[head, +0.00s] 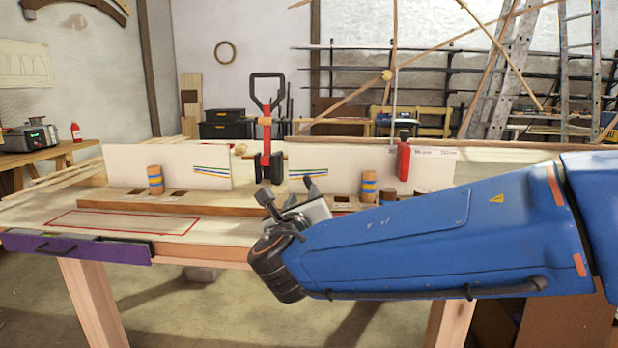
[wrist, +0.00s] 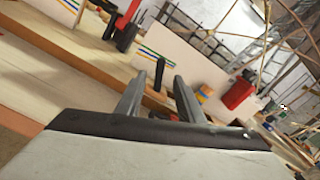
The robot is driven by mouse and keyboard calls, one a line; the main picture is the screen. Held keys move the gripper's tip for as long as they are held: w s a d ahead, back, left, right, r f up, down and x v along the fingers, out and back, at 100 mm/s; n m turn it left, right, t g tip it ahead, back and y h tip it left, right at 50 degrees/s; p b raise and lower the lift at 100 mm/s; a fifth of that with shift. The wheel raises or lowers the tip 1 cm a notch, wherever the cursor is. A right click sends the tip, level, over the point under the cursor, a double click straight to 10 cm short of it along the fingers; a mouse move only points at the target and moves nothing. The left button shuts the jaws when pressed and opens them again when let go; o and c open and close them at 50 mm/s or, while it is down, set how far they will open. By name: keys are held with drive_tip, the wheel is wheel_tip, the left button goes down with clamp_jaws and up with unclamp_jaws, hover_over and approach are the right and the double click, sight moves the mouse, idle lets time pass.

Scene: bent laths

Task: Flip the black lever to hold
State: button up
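A small upright black lever (wrist: 159,73) shows in the wrist view, in front of a white upright board. In that view it appears in the gap between my fingertips; I cannot tell whether it stands between them or beyond them. I cannot make it out in the head view, where my gripper covers that area. My gripper (head: 287,188) is over the workbench, near its front middle. In the wrist view my gripper (wrist: 158,80) has its two grey fingers apart, with nothing held. No lettering for "hold" is readable.
A red clamp with a black handle (head: 267,130) stands between two white boards on the workbench (head: 60,212). A purple drawer front (head: 80,248) is at the left edge.

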sight(309, 176)
drive_tip(key=w, duration=1.5)
drive_tip(key=shift+d, duration=0.3)
drive_tip(key=shift+c, duration=0.3)
clamp_jaws()
